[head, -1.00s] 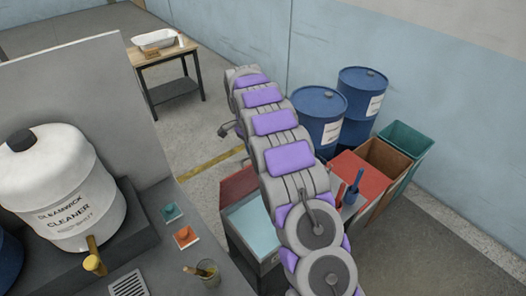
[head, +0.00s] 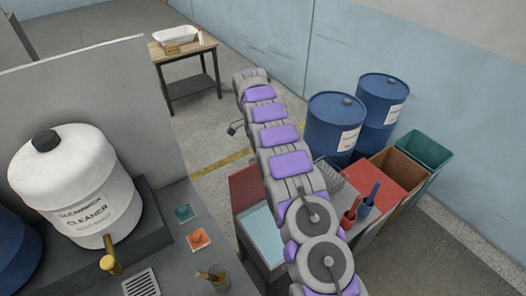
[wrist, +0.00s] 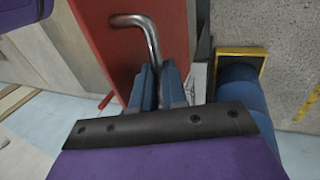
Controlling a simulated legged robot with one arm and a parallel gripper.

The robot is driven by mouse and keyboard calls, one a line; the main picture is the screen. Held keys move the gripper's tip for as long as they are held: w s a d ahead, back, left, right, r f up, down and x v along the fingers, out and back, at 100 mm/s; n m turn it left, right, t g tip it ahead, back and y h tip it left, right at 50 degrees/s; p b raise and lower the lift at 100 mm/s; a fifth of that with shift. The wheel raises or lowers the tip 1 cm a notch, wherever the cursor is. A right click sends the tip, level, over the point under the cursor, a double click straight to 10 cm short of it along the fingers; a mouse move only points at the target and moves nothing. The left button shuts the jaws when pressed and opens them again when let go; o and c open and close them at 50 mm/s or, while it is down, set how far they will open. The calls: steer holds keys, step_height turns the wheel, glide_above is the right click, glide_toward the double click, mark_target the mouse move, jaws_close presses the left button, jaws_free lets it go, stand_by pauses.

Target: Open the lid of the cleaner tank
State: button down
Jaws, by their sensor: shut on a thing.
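The cleaner tank (head: 283,261) stands low in the middle of the head view, with pale blue inside showing. Its red lid (head: 246,188) stands raised at the tank's far left edge. In the wrist view the red lid (wrist: 105,50) fills the upper middle, with a bent metal handle (wrist: 134,20) on it. My gripper (wrist: 158,70) is shut on the handle, its blue fingers on either side of the rod. In the head view my arm hides the gripper and part of the tank.
A white cleaner keg (head: 75,190) with a brass tap stands on the grey counter at left. Blue drums (head: 335,125) and open bins (head: 425,147) stand at right. A red-topped stand (head: 372,190) holds red and blue tools. A wooden table (head: 185,50) carries a white tub.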

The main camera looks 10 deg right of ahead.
stand_by(0.4)
steer(key=c, duration=1.2)
jaws_free()
steer(key=shift+w+a, duration=0.1)
steer(key=shift+o, duration=0.2)
steer(key=shift+r, duration=0.15)
steer(key=p+v, duration=0.6)
steer(key=p, duration=1.1)
steer(key=shift+w+r, duration=0.25)
steer(key=shift+r, duration=0.15)
steer(key=shift+a+p, duration=0.15)
steer(key=shift+p, duration=0.9)
steer(key=shift+r, duration=0.15)
